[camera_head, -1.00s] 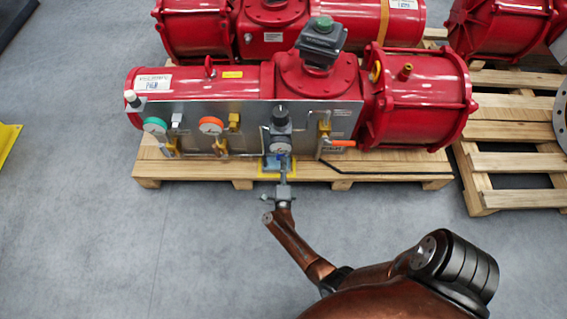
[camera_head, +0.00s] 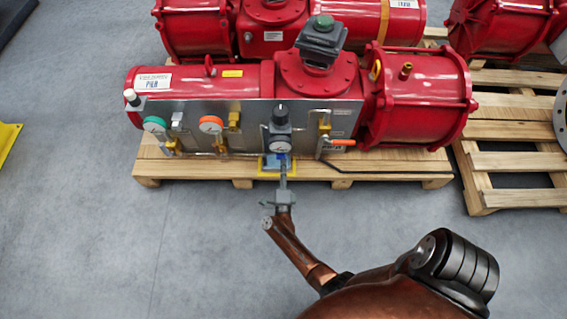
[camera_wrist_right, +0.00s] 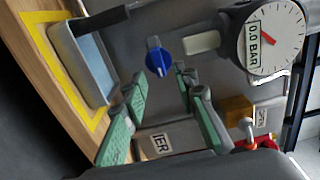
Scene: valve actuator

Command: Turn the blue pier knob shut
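The blue knob (camera_wrist_right: 158,61) sits on the grey panel in the right wrist view, its grip bar standing roughly upright in the picture. My right gripper (camera_wrist_right: 163,84) is open, with green-padded fingers on either side. The knob lies beyond the fingertips, between their lines, and appears clear of them. In the head view my right gripper (camera_head: 284,186) points at the panel's lower middle, below the round gauge (camera_head: 280,147). The knob is too small there to make out surely. My left gripper is not in view.
The panel (camera_head: 251,112) fronts a red actuator (camera_head: 420,98) on a wooden pallet (camera_head: 400,170). In the wrist view, a blue-grey tray (camera_wrist_right: 82,62) with a yellow border lies left of the knob, and a gauge (camera_wrist_right: 272,40) is at right. Clear floor lies in front.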

